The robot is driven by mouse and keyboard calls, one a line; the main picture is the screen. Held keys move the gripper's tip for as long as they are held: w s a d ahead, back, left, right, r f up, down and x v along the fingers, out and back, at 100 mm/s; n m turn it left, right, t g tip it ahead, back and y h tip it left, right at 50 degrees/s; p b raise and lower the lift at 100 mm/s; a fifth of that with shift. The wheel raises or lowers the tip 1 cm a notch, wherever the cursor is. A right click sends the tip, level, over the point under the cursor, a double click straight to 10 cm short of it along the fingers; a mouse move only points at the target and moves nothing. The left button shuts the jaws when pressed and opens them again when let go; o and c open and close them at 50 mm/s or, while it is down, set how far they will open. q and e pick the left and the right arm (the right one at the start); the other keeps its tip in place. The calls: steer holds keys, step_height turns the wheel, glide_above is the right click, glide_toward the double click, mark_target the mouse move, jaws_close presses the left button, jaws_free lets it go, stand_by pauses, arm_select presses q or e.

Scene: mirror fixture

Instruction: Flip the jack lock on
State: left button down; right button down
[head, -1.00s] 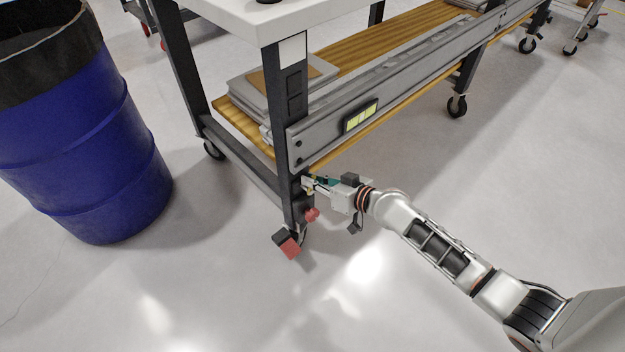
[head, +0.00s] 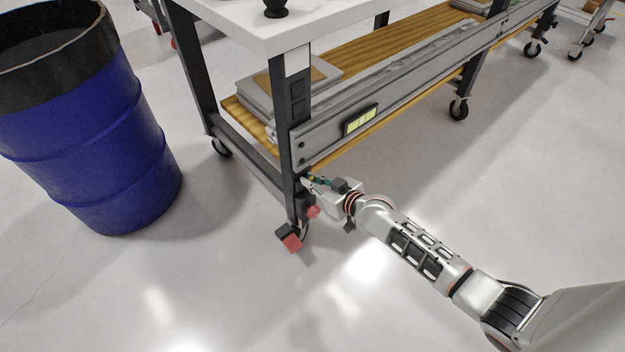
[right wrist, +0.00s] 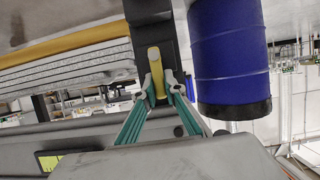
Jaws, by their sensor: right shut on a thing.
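The dark table leg (head: 294,135) stands at the near corner of the workbench. In the right wrist view, a yellow lever (right wrist: 155,68), which looks like the jack lock handle, sits against the dark leg (right wrist: 150,30). My right gripper (head: 311,182) is at the lower part of this leg, above the red caster parts (head: 290,241). In the right wrist view, its green-and-grey fingers (right wrist: 159,88) are closed around the yellow lever's lower end. The lever is mostly hidden in the head view. My left gripper is not in view.
A blue drum (head: 95,150) stands on the floor to the left of the bench. A grey rail (head: 400,98) runs along the bench side above my right gripper. A wooden lower shelf (head: 375,55) holds stacked panels. The floor in front is clear.

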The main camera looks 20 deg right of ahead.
steer(key=c, duration=2.1)
jaws_free()
steer(key=v, duration=1.2)
steer(key=shift+r, duration=0.1)
